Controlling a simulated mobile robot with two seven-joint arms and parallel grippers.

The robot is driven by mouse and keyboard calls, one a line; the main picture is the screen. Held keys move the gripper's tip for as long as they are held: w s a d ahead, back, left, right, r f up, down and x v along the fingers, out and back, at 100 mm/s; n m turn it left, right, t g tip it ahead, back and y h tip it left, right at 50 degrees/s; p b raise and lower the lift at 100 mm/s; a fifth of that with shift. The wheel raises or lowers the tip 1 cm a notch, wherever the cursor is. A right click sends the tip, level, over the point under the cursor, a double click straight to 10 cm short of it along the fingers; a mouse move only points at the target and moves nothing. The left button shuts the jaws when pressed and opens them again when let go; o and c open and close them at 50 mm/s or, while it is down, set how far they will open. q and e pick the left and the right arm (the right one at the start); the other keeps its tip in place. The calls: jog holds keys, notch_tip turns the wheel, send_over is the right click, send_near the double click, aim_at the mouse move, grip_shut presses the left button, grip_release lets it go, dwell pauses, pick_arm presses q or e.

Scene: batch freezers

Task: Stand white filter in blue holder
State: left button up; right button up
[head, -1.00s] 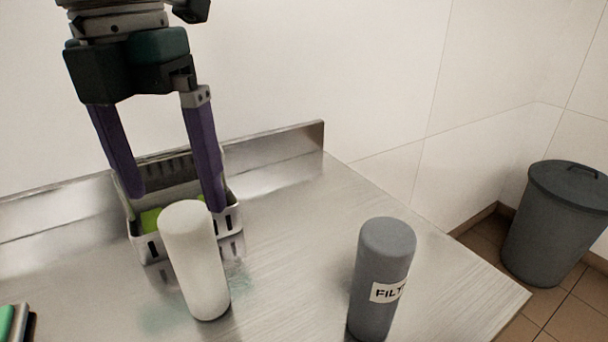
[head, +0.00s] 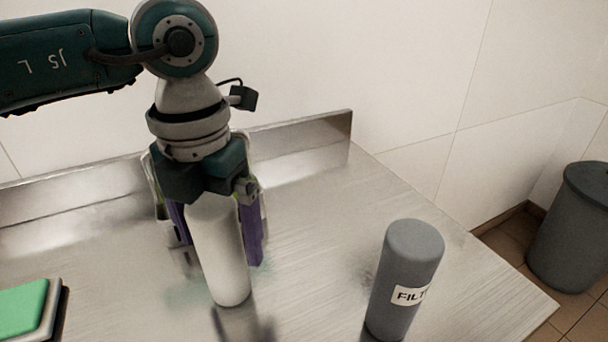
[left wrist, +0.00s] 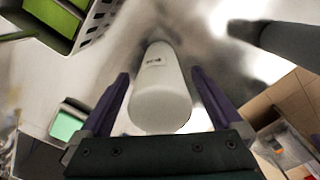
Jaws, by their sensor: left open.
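The white filter (head: 222,265), a plain white cylinder, stands upright on the metal table in the head view. It also shows in the left wrist view (left wrist: 160,100), with a small dark label on its side. My left gripper (head: 215,252) is open and pointing down, with one purple finger on each side of the filter. In the left wrist view the fingers (left wrist: 160,76) flank the filter with visible gaps. The gripper's body hides the filter's top in the head view. I see no blue holder in either view. My right gripper is out of view.
A grey cylinder (head: 404,270) with a "FILT" label stands to the right. A green-topped stack (head: 25,308) lies at left. A grey bin (head: 572,235) stands beyond the table.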

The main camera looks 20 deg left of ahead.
pick_arm(q)
grip_shut()
dwell(0.8)
